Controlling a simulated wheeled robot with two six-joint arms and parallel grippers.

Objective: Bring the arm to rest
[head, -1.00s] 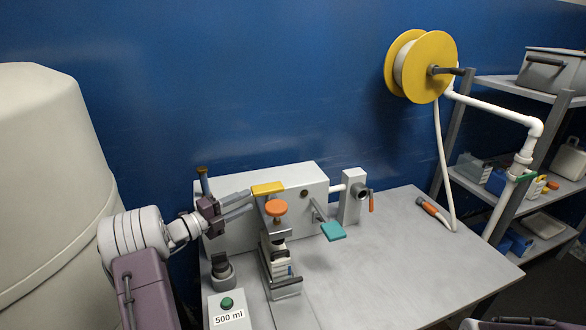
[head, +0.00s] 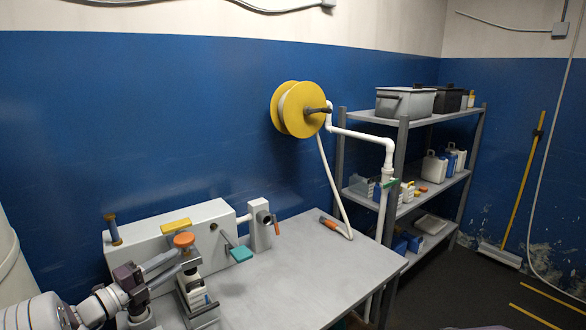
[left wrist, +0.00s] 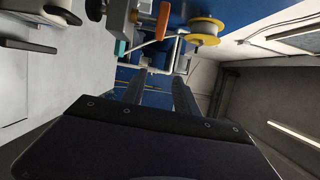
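My left gripper (head: 172,264) is at the lower left of the head view, over the near side of the bench. Its two grey fingers are apart with nothing between them. Its fingertips show just below the orange knob (head: 184,240) of the small dispensing stand; I cannot tell whether they touch it. In the left wrist view the two dark fingers (left wrist: 158,92) are also apart and empty. My right gripper is not in view.
A white box (head: 150,243) with a yellow top piece (head: 176,226) and a teal paddle (head: 241,254) stands on the grey bench (head: 300,280). A yellow hose reel (head: 300,108) hangs on the wall. A shelf rack (head: 400,208) stands right. The bench's right part is mostly clear.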

